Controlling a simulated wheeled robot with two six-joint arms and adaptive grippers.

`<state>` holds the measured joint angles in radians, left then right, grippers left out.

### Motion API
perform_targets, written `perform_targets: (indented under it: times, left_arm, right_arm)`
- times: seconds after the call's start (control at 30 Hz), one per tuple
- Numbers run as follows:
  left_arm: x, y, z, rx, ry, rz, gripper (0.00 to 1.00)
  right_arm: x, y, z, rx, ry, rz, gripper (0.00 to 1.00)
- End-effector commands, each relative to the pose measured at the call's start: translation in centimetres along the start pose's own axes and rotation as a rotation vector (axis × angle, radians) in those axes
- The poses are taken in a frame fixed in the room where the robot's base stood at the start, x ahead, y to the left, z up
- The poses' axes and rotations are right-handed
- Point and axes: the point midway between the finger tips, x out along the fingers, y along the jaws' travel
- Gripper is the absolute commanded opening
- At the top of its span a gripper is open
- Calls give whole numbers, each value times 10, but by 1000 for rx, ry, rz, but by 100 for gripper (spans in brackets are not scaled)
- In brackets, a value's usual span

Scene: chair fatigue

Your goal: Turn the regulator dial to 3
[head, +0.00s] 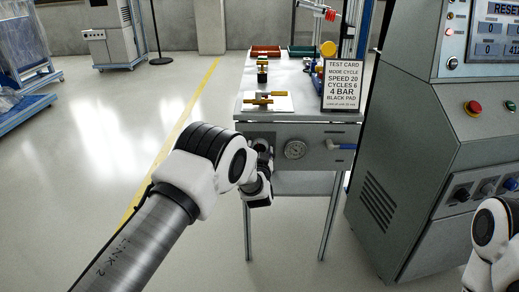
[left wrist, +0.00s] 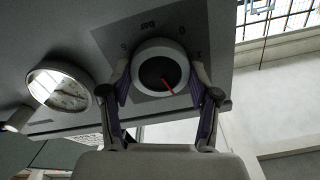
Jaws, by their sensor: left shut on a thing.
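In the left wrist view the regulator dial (left wrist: 151,62) is a round knob with a pale rim, a dark face and a red pointer. The pointer aims to the lower right of that view. Marks stand around the dial on a grey plate (left wrist: 110,40), too small and turned to read surely. My left gripper (left wrist: 160,80) is shut on the dial, one finger on each side of its rim. In the head view my left wrist hides the dial at the front of the bench. My right gripper is out of the head view; only part of that arm shows at lower right.
A round gauge (head: 295,149) and a blue-handled valve (head: 342,146) sit right of the dial on the bench (head: 318,128) front. A test card (head: 341,84) stands on top, reading 4 BAR among other lines. A large control cabinet (head: 415,150) stands close at right. Open floor lies left.

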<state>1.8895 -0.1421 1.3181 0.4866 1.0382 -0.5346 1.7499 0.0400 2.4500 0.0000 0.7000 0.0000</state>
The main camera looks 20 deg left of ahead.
Motion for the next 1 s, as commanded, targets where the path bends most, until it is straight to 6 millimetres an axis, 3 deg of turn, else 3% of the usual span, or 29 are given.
perform_targets:
  times: [0.4,0.97,1.0]
  left_arm:
    - [0,0,0,232,0,0,26]
    - [0,1,0,270,1,0,26]
    - [0,1,0,270,1,0,72]
  right_arm:
    - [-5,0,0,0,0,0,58]
    - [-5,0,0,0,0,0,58]
    - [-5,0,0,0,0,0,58]
